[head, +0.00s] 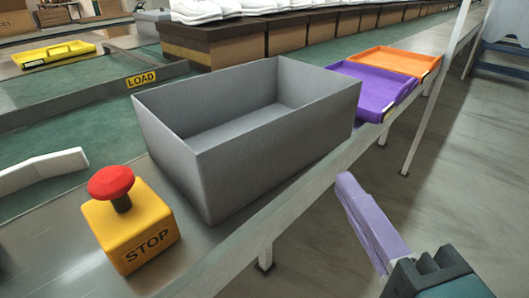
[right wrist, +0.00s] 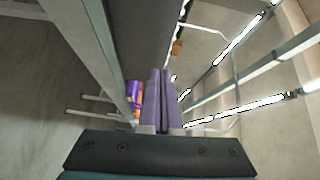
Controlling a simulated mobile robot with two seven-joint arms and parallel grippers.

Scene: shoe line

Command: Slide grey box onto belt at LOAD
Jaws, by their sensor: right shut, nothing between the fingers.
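The grey box (head: 270,148), open-topped and empty, sits upright on the metal side table (head: 70,240). The yellow LOAD sign (head: 141,79) is on the metal edge strip behind its left corner. My left gripper is out of view.
A yellow STOP block (head: 130,228) with a red button stands left of the box. Purple (head: 372,90) and orange (head: 398,62) trays lie right of it. A white curved bar (head: 42,168) lies at left. Floor space is open at right.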

